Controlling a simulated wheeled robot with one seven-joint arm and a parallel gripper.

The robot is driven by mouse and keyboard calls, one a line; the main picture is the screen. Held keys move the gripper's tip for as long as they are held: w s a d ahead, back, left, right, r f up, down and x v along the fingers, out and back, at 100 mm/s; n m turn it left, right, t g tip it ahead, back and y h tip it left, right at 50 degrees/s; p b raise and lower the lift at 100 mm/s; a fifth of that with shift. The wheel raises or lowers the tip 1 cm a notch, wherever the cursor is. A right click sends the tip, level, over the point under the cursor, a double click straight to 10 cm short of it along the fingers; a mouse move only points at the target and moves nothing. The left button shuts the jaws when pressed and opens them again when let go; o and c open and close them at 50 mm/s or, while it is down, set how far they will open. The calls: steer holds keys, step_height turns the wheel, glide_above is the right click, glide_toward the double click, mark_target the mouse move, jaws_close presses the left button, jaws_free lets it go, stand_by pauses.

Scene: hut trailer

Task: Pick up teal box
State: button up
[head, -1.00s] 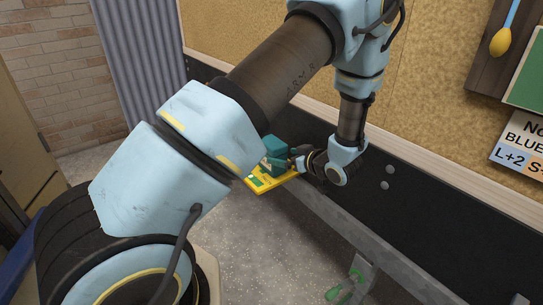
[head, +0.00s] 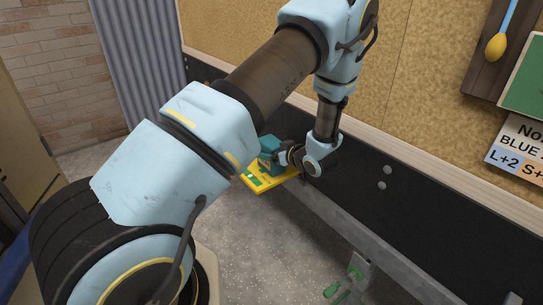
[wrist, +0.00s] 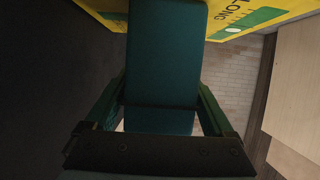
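The teal box (head: 269,144) stands on a yellow board with green patches (head: 254,184), beside the black lower wall. In the wrist view the teal box (wrist: 166,55) fills the middle, with its upper face and a darker lower face showing. My gripper (wrist: 163,88) has one finger on each side of the box, and bits of light show between the fingers and the box's lower part. The fingers look open around it; contact is not clear. In the head view my gripper (head: 283,158) is at the box's right side, small and partly hidden.
A cork board (head: 420,110) and a black wall panel (head: 420,205) run along the right. A grey rail (head: 330,218) runs below the board, with a green-handled bracket (head: 347,285) lower down. Grey speckled floor (head: 255,255) lies open below.

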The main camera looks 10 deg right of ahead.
steer(key=c, duration=1.2)
steer(key=shift+o, duration=0.2)
steer(key=shift+r, duration=0.1)
